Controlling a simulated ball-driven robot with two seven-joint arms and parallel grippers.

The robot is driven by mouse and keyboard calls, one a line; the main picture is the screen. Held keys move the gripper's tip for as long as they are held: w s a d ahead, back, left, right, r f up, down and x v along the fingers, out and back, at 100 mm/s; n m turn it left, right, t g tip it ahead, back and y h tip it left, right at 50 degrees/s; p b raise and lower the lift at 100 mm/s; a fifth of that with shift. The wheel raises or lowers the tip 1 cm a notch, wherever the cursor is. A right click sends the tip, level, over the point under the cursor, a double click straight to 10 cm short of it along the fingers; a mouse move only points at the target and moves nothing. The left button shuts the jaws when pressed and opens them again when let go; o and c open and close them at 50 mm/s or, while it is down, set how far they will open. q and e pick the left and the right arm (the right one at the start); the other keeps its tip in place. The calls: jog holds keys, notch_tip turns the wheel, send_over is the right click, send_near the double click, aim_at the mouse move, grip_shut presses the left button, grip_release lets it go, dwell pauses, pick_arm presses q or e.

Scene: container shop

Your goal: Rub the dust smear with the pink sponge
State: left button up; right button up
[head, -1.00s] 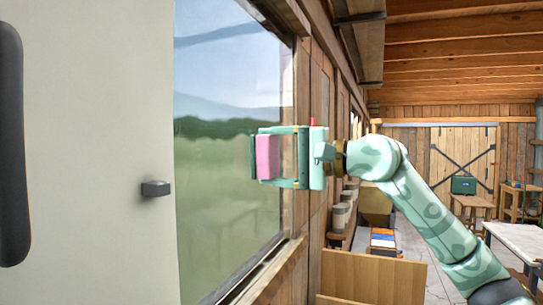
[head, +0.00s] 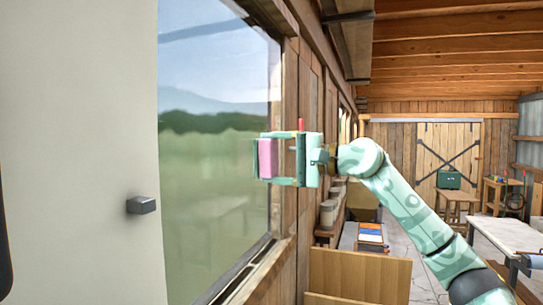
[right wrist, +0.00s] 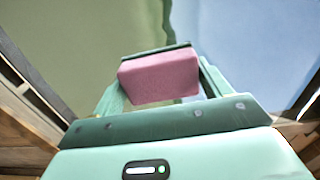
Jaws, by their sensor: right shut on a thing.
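The pink sponge (head: 265,159) is held between the fingers of my right gripper (head: 270,158), in front of the right part of the window pane (head: 205,190). In the right wrist view the sponge (right wrist: 160,77) sits squarely between the fingers, with the pane behind it. I cannot tell whether the sponge touches the glass. A faint darker band crosses the top of the pane; I cannot tell whether it is the dust smear, and no other smear stands out. My left gripper is not in view.
A pale panel with a dark knob (head: 141,205) stands close at the left. A wooden panel (head: 358,278) stands below my right arm. A white-topped table (head: 510,238) is at the right, and a teal case (head: 449,180) stands farther back.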

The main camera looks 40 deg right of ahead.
jog(key=shift+s+a+f+b, duration=0.1)
jog(key=shift+s+a+b, duration=0.35)
jog(key=shift+a, duration=0.4)
jog(key=shift+s+a, duration=0.35)
jog(key=shift+a, duration=0.3)
jog(key=shift+s+a, duration=0.6)
jog(key=shift+a, duration=0.55)
jog(key=shift+s+a, duration=0.6)
jog(key=shift+a, duration=0.6)
jog(key=shift+s+a, duration=0.6)
jog(key=shift+a, duration=0.55)
jog(key=shift+s+d+b, duration=0.15)
jog(key=shift+d+b, duration=0.1)
jog(key=shift+b, duration=0.25)
jog(key=b, duration=0.5)
send_near(234, 163)
